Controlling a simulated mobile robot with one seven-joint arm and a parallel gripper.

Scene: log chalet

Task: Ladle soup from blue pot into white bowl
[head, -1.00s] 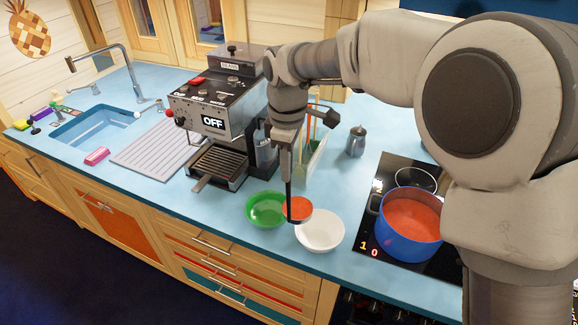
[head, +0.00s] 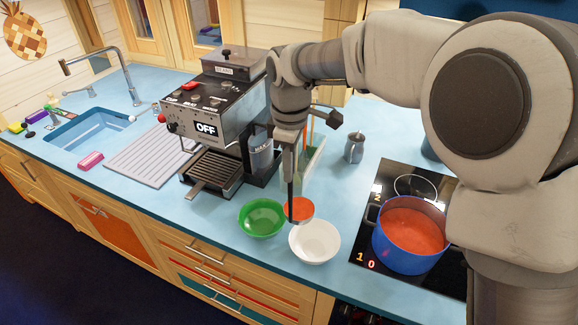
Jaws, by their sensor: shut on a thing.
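My gripper (head: 290,143) points down over the counter, shut on the dark handle of a ladle (head: 291,185). An orange-red round patch, seemingly soup in the ladle's cup (head: 299,208), shows beside the handle's lower end. In the picture the cup overlaps the back left rim of the white bowl (head: 315,243); its height above the bowl is hard to tell. The inside of the white bowl looks white and empty. The blue pot (head: 408,262), full of orange-red soup, stands on the black hob to the right, partly behind my arm.
A green bowl (head: 262,219) stands just left of the white bowl. The coffee machine (head: 215,120) and drying rack (head: 150,156) are further left. A metal jug (head: 354,147) and a utensil holder (head: 316,160) stand behind. The hob (head: 365,242) shows lit digits.

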